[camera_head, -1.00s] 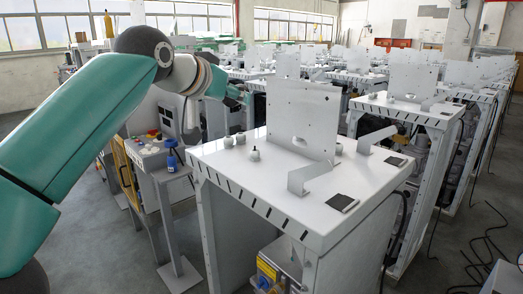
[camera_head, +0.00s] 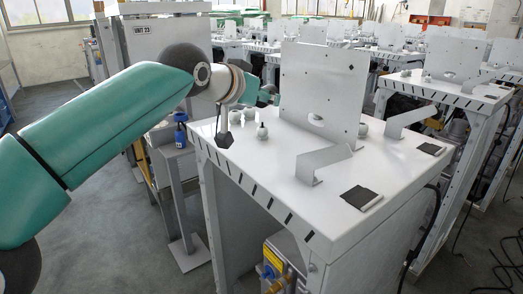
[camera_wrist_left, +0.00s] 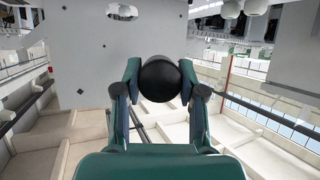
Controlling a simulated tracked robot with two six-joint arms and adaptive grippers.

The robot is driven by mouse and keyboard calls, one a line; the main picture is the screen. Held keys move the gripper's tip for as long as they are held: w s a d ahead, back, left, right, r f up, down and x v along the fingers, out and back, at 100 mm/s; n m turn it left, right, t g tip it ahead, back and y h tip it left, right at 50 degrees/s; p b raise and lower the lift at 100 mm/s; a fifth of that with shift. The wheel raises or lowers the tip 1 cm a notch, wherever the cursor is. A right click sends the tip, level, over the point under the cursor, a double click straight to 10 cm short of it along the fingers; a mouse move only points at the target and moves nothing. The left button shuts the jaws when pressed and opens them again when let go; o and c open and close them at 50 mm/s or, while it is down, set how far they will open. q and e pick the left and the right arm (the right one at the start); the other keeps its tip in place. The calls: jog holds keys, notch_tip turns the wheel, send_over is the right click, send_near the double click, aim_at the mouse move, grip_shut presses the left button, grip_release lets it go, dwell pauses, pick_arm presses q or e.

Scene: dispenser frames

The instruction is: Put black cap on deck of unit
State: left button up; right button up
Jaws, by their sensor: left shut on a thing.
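My left gripper (camera_head: 267,93) is above the back left of the nearest unit's white deck (camera_head: 290,165), close to the left edge of its upright plate (camera_head: 318,90). In the left wrist view, which is upside down, a round black cap (camera_wrist_left: 160,78) sits between the gripper's two fingers, and the gripper is shut on it. The plate (camera_wrist_left: 75,50) fills the left side of that view. The cap is held clear of the deck. In the head view it is too small and covered to make out surely. My right gripper is not in view.
The deck carries small white knobs (camera_head: 262,132), a bent bracket (camera_head: 323,163) and a dark square pad (camera_head: 361,197). A blue bottle (camera_head: 180,130) stands on a narrow stand at the left. Similar units fill the back and right. The deck's front left is bare.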

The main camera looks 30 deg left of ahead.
aim_at(261, 151)
pick_arm(q)
notch_tip(261, 151, down, 10)
jog(key=shift+f+b, duration=0.15)
jog(key=shift+b, duration=0.55)
jog(key=shift+f, duration=0.15)
jog(key=o, duration=1.1)
jog(key=shift+r, duration=0.25)
jog(key=b+v, duration=0.1)
jog(key=v, duration=1.1)
jog(key=shift+f+b, duration=0.1)
jog(key=shift+b, duration=0.25)
